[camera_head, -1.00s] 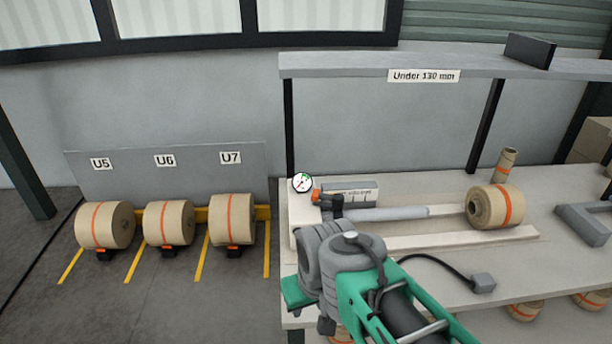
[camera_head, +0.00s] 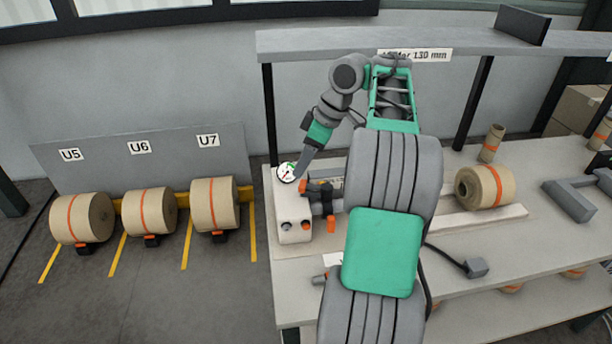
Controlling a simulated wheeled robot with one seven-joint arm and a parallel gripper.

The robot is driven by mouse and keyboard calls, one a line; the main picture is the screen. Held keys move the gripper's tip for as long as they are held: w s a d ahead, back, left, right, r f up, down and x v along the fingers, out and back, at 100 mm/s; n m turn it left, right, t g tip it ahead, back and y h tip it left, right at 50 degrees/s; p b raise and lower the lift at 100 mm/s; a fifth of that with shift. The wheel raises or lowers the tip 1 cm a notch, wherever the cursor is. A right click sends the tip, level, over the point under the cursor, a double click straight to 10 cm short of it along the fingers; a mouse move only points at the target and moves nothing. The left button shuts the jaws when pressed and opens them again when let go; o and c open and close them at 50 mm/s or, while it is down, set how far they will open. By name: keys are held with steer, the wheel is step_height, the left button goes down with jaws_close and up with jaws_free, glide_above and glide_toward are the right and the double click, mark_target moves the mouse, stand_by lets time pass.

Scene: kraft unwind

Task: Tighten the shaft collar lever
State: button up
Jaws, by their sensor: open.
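A dark shaft collar (camera_head: 328,201) sits beside the white unwind unit (camera_head: 292,212) at the left end of the table. An orange tab, which looks like its lever (camera_head: 331,224), hangs at the collar's lower side. Another orange part (camera_head: 309,186) shows at the collar's upper left. My gripper (camera_head: 301,170) points down and left just above these parts, beside the round dial gauge (camera_head: 287,172). Its finger gap is too small to make out, and nothing shows held in it. My arm hides most of the shaft. I cannot tell whether the gripper touches anything.
A kraft roll (camera_head: 488,187) lies on the table (camera_head: 465,235) at right, with a small upright core (camera_head: 492,143) behind it. A shelf (camera_head: 450,43) spans above the table. A cable ends in a grey block (camera_head: 476,267). Floor rolls (camera_head: 213,204) stand at left.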

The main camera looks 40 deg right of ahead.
mark_target(304, 184)
steer(key=d, duration=0.1)
steer(key=s+d+f, duration=0.1)
steer(key=d, duration=0.1)
steer(key=shift+s+f+n+b, duration=0.1)
steer(key=shift+f+n+b, duration=0.1)
steer(key=shift+n+b, duration=0.2)
steer(key=b+x, duration=0.5)
steer(key=x, duration=0.2)
steer(key=shift+a+r, duration=0.1)
steer(key=shift+a, duration=0.05)
steer(key=shift+c, duration=0.4)
jaws_close()
